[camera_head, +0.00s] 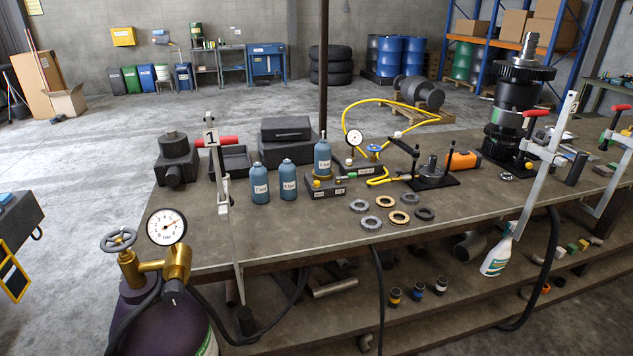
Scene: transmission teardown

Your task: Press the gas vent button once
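No button can be made out for certain as the gas vent button. A blue bottle (322,158) stands upright on a dark block (326,188) with a white label and a small yellow spot (316,183) on its front. Beside it are a round gauge (355,137), a blue valve knob (374,148) and a yellow hose (382,181). A purple cylinder (165,325) at the front left carries a brass valve, a larger gauge (166,227) and a grey handwheel (118,240). Neither of my grippers is in view.
The workbench (290,232) also holds two more blue bottles (283,182), several rings (398,217) and a tall black gear assembly (515,105). Upright clamps (224,190) with red handles grip its front edge. The bench's front left is clear.

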